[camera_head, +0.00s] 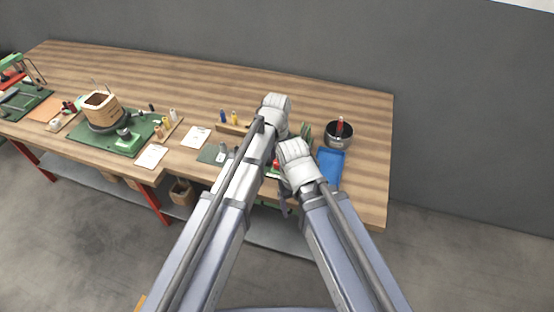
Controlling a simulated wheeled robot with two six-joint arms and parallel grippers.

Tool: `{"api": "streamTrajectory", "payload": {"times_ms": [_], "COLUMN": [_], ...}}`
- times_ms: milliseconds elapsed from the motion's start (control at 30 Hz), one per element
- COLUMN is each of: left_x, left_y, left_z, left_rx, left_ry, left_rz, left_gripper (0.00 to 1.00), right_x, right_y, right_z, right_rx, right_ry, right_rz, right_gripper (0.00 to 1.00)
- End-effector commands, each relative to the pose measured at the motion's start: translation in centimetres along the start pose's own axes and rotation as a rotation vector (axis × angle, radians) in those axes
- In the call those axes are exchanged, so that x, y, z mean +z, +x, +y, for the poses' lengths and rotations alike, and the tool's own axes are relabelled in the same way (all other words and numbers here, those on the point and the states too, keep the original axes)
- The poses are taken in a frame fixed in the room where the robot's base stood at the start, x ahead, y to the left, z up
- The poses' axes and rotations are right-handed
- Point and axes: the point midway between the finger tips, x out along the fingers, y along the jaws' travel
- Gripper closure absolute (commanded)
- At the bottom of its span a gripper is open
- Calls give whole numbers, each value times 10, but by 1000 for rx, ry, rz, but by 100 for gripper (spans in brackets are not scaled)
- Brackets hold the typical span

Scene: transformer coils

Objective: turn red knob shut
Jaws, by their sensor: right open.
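A small red part (276,163), perhaps the red knob, shows in the narrow gap between my two forearms at the front of the bench. Most of what it sits on is hidden by my arms. My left gripper (281,132) is the higher one, beside the red part's far side; its fingers are too hidden to tell whether they are open. My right gripper (285,204) is open, low by the bench's front edge and mostly hidden by its own wrist. I cannot tell whether either gripper touches the red part.
On the wooden bench (330,92), a dark pot (339,139) with a red-handled tool and a blue tray (330,166) stand right of my arms. A coil former (101,109) on a green mat (90,143) stands left. The bench's back is clear.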

Motion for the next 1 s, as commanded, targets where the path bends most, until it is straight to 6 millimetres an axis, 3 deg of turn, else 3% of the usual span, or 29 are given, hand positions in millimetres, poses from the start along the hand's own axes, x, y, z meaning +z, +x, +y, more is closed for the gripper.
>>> {"api": "streamTrajectory", "payload": {"times_ms": [467, 1000], "left_x": [0, 0], "left_y": [-7, -71], "left_z": [0, 0], "left_rx": [0, 0], "left_ry": [-1, -1], "left_rz": [0, 0], "left_gripper": [34, 34], "right_x": [0, 4], "right_y": [-7, -70], "right_z": [1, 7], "right_rx": [0, 0], "right_ry": [0, 0], "right_rz": [0, 0], "right_gripper": [18, 18]}}
